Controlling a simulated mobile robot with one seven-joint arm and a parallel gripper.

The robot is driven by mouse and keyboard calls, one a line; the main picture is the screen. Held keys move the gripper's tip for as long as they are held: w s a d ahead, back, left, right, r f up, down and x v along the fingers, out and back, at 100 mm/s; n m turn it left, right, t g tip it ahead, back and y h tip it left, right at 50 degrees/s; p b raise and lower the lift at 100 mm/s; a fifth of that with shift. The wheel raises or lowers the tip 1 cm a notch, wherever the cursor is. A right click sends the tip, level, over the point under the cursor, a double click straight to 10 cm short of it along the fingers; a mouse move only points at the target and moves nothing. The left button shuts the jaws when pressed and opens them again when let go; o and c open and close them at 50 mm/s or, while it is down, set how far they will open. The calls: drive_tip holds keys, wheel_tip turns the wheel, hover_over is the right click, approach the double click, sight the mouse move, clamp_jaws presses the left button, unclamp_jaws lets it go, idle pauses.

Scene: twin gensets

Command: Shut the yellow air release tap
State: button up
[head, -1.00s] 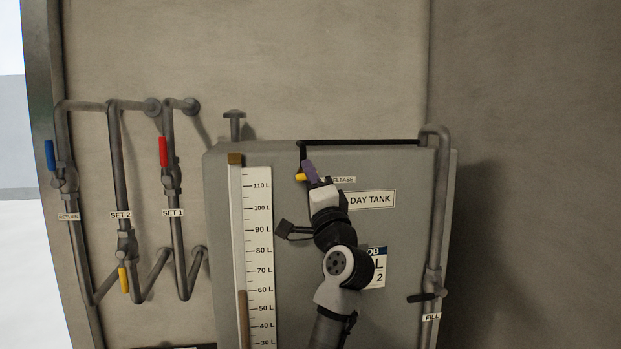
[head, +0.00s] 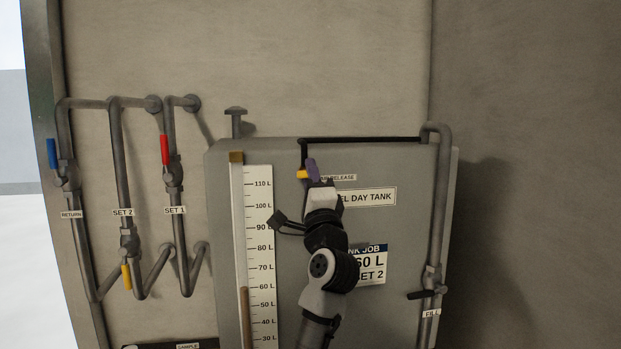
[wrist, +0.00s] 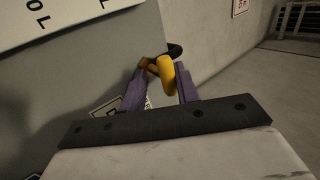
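The yellow air release tap (head: 303,174) is at the top of the day tank (head: 225,200), below the dark pipe and just left of its partly covered label. In the head view its handle points left, roughly level. My gripper (head: 312,168) is at the tap and partly hides it. In the wrist view the yellow handle (wrist: 167,75) lies between the two purple fingers of my gripper (wrist: 160,92), close to the right finger. A gap shows on the left finger's side, so the gripper looks open around it. Whether the right finger touches the handle I cannot tell.
A dark pipe (head: 365,140) runs along the tank top to the fill pipe (head: 433,240). A level scale (head: 261,230) stands left of my arm. Further left are pipes with blue (head: 51,154), red (head: 164,150) and yellow (head: 126,277) handles.

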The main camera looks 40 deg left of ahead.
drive_tip(key=shift+o, duration=0.3)
drive_tip(key=shift+f, duration=0.15)
drive_tip(key=b+v, duration=0.4)
drive_tip(key=v, duration=0.9)
drive_tip(key=shift+s+d+f, duration=0.2)
drive_tip(key=shift+d, duration=0.05)
